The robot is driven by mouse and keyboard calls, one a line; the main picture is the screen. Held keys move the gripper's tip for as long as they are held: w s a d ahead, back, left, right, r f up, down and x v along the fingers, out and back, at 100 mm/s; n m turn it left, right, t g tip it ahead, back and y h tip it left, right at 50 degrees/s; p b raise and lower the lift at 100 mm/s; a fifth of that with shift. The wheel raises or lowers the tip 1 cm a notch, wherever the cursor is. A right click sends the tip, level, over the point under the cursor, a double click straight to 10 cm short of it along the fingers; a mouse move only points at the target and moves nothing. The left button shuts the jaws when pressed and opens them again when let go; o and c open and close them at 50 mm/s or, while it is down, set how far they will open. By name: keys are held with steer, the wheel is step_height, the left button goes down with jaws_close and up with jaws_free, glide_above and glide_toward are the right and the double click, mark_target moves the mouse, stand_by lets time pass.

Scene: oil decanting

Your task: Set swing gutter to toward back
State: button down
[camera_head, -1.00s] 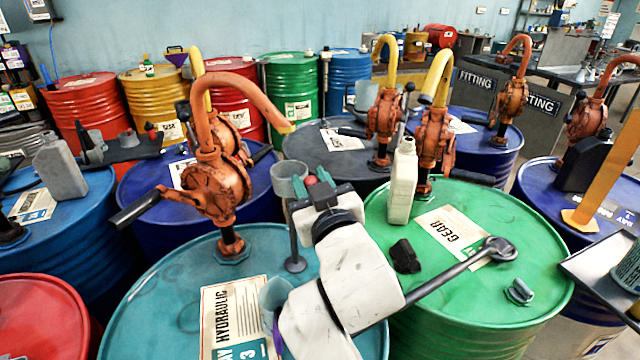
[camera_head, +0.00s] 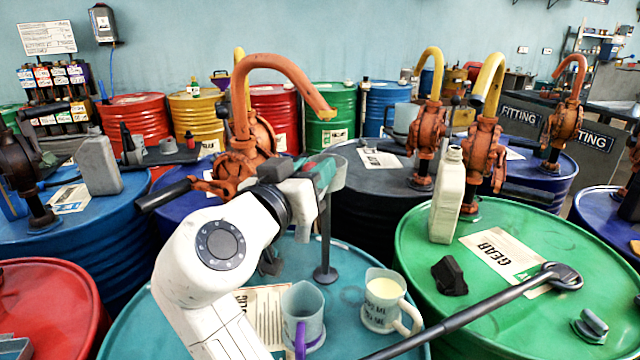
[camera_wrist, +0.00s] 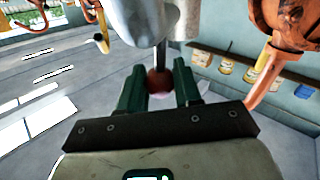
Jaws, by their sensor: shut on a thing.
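The swing gutter (camera_head: 338,168) is a pale grey trough on a thin post (camera_head: 325,235) with a round foot, standing on the teal hydraulic drum. My gripper (camera_head: 322,166) is at its top in the head view and covers part of it. In the wrist view my gripper (camera_wrist: 160,84) has its dark green fingers shut on the gutter's red knob (camera_wrist: 158,79). The gutter's pale body (camera_wrist: 145,18) fills the top of that view. I cannot tell its exact pointing direction. The orange pump's spout (camera_head: 318,105) hangs just above.
A jug with a purple handle (camera_head: 302,316) and a white measuring jug (camera_head: 385,300) stand on the teal drum. A long dark bar tool (camera_head: 480,306) reaches across the green drum (camera_head: 425,225). A cream bottle (camera_head: 446,195) stands near its pump.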

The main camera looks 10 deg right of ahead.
steer(key=shift+w+a, duration=0.1)
steer(key=shift+a, duration=0.1)
stand_by(0.3)
steer(key=c, duration=0.8)
jaws_free()
steer(key=b+v, duration=0.1)
steer(key=v, duration=0.9)
steer(key=shift+a, duration=0.4)
